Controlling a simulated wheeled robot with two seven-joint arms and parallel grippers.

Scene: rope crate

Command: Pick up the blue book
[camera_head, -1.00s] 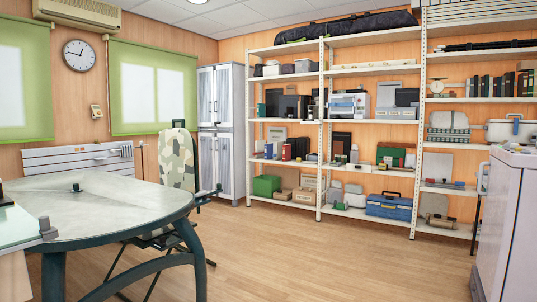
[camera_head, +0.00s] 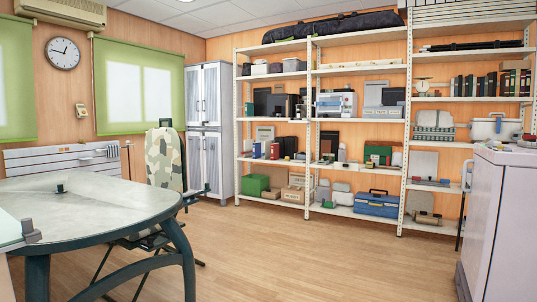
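A small upright blue item, which looks like the blue book (camera_head: 257,150), stands on a middle shelf of the white shelving unit, near its left end. A red item (camera_head: 275,151) stands just to its right. The blue item is far off and small, so its details cannot be made out. Neither of my grippers shows in the head view, and nothing of mine is seen near the shelf.
A white cabinet (camera_head: 500,215) stands at the right. The wooden floor (camera_head: 300,255) between them and the shelving unit (camera_head: 311,120) is clear.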

